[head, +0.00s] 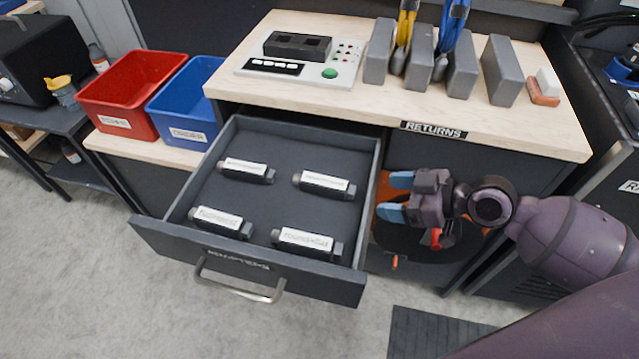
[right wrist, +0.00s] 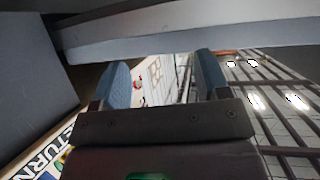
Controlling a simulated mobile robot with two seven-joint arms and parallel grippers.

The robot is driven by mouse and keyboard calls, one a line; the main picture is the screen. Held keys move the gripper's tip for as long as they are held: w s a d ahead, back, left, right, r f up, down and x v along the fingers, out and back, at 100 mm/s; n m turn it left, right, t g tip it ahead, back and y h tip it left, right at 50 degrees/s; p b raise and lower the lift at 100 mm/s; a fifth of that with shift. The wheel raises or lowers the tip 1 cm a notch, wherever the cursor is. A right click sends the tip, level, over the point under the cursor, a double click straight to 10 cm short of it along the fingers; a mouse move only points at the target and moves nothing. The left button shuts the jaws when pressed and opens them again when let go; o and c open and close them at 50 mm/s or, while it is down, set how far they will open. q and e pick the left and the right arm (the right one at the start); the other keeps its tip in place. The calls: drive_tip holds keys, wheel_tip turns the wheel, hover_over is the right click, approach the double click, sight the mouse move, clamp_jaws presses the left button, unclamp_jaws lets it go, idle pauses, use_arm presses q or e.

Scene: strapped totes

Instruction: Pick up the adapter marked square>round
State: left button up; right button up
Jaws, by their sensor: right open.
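Several dark adapters with white labels lie apart in the open drawer (head: 300,150). In the head view one is at the back left (head: 246,171), one at the back right (head: 324,184), one at the front left (head: 222,222) and one at the front right (head: 306,243). Their label print is too small to read, so I cannot tell which is marked square>round. My right gripper (head: 396,196), with blue fingertips, is open and empty just right of the drawer. Its spread fingers also show in the right wrist view (right wrist: 163,80). My left gripper is not in view.
The worktop above holds a tester panel (head: 298,75) with a green button, and grey upright blocks (head: 503,70) with blue and yellow tools between them. A red bin (head: 125,90) and a blue bin (head: 180,108) stand left. The drawer's right wall (head: 369,185) separates my gripper from the adapters.

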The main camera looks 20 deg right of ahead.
sight(329, 182)
drive_tip(key=w+a+n+g+b, duration=0.1)
drive_tip(key=w+a, duration=0.1)
drive_tip(key=w+a+n+y, duration=0.1)
drive_tip(key=w+a, duration=0.2)
drive_tip(key=shift+w+a+r+g+y+b, duration=0.2)
drive_tip(key=shift+a+g+y+b, duration=0.1)
drive_tip(key=shift+g+b, duration=0.1)
drive_tip(key=x, duration=0.4)
drive_tip(key=shift+w+d+r, duration=0.1)
drive_tip(key=shift+w+a+f, duration=0.25)
drive_tip(key=shift+w+a, duration=0.05)
drive_tip(key=shift+a, duration=0.15)
drive_tip(key=c, duration=1.1)
